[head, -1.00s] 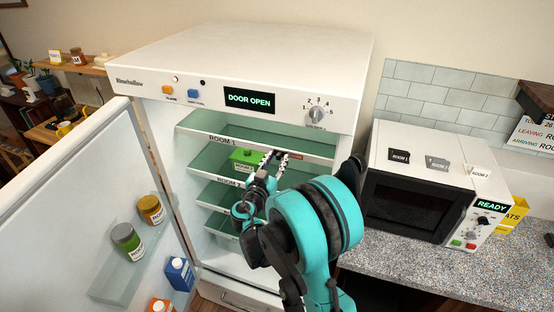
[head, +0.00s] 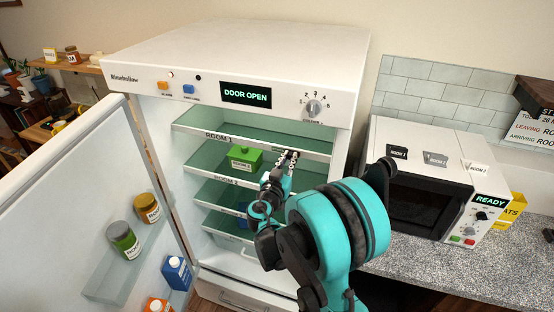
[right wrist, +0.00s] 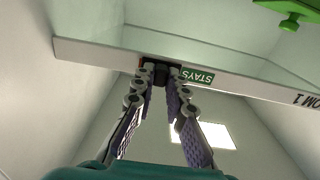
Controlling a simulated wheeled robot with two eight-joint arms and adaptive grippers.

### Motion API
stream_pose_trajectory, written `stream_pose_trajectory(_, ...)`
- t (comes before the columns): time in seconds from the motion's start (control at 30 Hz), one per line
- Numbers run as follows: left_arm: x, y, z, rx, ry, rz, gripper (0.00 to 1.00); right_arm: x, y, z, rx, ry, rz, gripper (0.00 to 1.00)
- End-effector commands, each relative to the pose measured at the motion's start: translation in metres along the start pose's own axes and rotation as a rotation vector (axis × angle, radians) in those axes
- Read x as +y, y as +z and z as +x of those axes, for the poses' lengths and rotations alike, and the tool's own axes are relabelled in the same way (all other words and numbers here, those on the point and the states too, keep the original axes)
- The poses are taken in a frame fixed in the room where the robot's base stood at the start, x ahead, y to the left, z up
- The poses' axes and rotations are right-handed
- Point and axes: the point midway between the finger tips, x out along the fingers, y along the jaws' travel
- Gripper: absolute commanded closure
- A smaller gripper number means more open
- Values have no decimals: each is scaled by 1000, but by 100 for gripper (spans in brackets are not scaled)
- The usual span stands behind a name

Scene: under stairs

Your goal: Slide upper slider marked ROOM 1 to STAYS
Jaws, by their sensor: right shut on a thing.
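The upper shelf's white front strip (head: 250,141) carries the mark ROOM 1 at its left in the head view. In the right wrist view the strip (right wrist: 240,85) appears upside down, with a green STAYS label (right wrist: 198,76) in its slot. The dark slider (right wrist: 160,68) sits beside that label, with a sliver of reddish brown on its other side. My right gripper (right wrist: 160,76) is shut on the slider. In the head view the same gripper (head: 291,155) is at the right part of the strip and hides the slider. My left gripper is out of view.
The fridge door (head: 75,210) stands open at the left, with jars and cartons in its shelf. A green container (head: 245,156) sits inside, below the upper strip. A microwave (head: 425,175) stands on the counter at the right, close to my arm.

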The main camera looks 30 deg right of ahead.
Motion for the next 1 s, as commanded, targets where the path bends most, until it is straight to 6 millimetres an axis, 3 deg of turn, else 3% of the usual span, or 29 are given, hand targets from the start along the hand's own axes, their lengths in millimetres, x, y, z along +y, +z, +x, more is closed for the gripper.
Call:
stream_pose_trajectory(0.1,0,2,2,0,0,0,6,10,0,0,1,1,0,100)
stream_pose_trajectory(0.37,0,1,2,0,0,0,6,11,0,0,0,2,0,100)
stream_pose_trajectory(0.4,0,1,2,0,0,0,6,11,0,0,0,2,0,80)
stream_pose_trajectory(0.47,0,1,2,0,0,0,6,11,0,0,0,2,0,66)
stream_pose_trajectory(0.8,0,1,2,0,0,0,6,10,0,-3,0,-1,0,66)
stream_pose_trajectory(1.0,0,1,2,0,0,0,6,9,0,-32,0,-5,0,66)
